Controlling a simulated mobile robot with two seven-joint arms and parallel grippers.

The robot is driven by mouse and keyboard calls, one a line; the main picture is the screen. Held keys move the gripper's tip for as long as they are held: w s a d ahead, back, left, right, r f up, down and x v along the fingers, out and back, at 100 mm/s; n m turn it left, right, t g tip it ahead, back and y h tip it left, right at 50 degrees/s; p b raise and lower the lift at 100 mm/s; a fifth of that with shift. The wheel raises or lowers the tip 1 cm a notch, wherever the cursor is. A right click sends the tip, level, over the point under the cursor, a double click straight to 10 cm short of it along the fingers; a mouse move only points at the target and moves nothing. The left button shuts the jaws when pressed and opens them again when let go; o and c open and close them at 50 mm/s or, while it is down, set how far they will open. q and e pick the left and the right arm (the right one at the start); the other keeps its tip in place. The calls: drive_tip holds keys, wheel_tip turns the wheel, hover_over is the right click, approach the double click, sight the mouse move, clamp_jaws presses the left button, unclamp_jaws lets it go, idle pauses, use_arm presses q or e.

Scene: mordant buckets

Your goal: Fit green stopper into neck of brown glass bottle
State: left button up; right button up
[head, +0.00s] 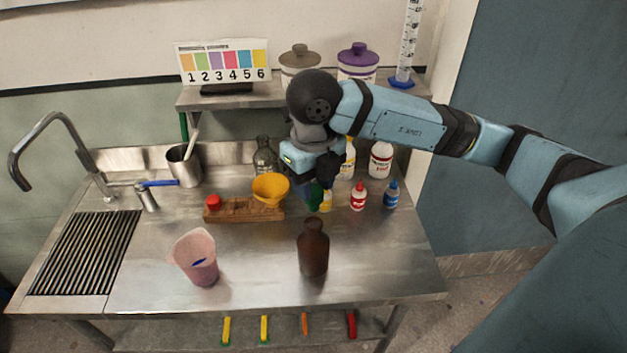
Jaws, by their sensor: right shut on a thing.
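The brown glass bottle (313,252) stands upright on the steel counter, front of centre, with no stopper seen in its neck. My right gripper (320,186) points down behind and above the bottle. It is shut on the green stopper (315,196), which shows as a small dark green piece at the fingertips. The stopper is apart from the bottle neck. The gripper hides part of the stopper, and a yellow item sits close beside it. My left gripper is not in view.
A wooden rack (240,211) with a red cap and a yellow funnel (270,188) lies left of the gripper. A pink beaker (197,258) stands left of the bottle. Small red (358,197) and blue (391,195) bottles stand right. Counter right of the brown bottle is clear.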

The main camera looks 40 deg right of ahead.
sight(314, 209)
drive_tip(key=shift+f+b, duration=1.9)
drive_tip(key=shift+f, duration=0.35)
drive_tip(key=shift+f+b, duration=1.1)
drive_tip(key=o, duration=1)
wheel_tip(314, 209, up, 14)
drive_tip(key=shift+f+p, duration=0.1)
drive_tip(key=shift+p, duration=0.4)
